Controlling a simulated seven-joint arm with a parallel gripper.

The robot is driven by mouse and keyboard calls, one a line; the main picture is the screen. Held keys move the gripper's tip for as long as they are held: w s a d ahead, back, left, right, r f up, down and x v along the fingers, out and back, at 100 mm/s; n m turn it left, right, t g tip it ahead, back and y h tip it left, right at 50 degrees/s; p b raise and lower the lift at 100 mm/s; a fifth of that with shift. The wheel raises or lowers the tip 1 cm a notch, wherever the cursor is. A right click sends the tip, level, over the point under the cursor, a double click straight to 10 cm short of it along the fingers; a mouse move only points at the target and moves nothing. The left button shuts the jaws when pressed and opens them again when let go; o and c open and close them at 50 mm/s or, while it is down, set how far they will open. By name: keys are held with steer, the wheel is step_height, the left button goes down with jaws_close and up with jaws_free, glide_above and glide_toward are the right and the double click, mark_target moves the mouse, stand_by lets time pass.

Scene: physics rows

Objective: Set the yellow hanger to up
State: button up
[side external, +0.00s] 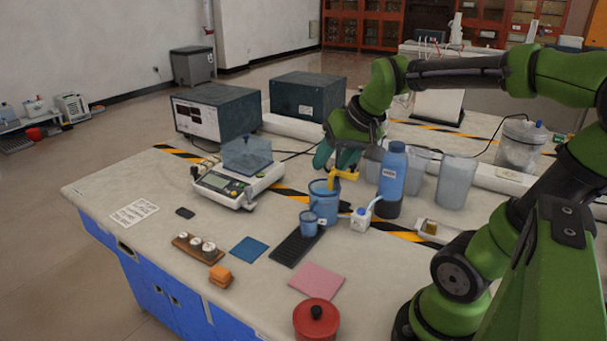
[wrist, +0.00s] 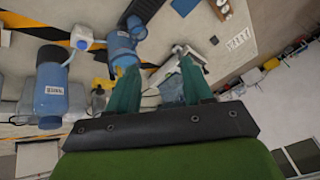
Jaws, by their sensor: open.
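The yellow hanger (side external: 345,174) is a small angular piece at the upper rim of a blue container (side external: 322,197), just below my gripper (side external: 337,160). I cannot tell how it is attached or its exact tilt. In the wrist view a yellow part of the hanger (wrist: 103,84) shows left of the left finger, partly hidden by it.
A blue bottle (side external: 392,170) stands close at the right, with a small white bottle (side external: 361,219) in front. A blue cup (side external: 308,224) is in front of the container. A scale (side external: 237,185) stands left. Clear beakers (side external: 457,182) stand right.

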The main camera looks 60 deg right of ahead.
mark_target(354, 166)
steer(key=d+r+m+g+h, duration=0.1)
steer(key=d+r+g+h, duration=0.25)
steer(key=d, duration=1.35)
steer(key=shift+t+y, duration=0.35)
steer(key=shift+y, duration=0.1)
steer(key=x, duration=1.6)
steer(key=shift+w+d+r, duration=0.1)
steer(key=shift+r, duration=0.05)
jaws_close()
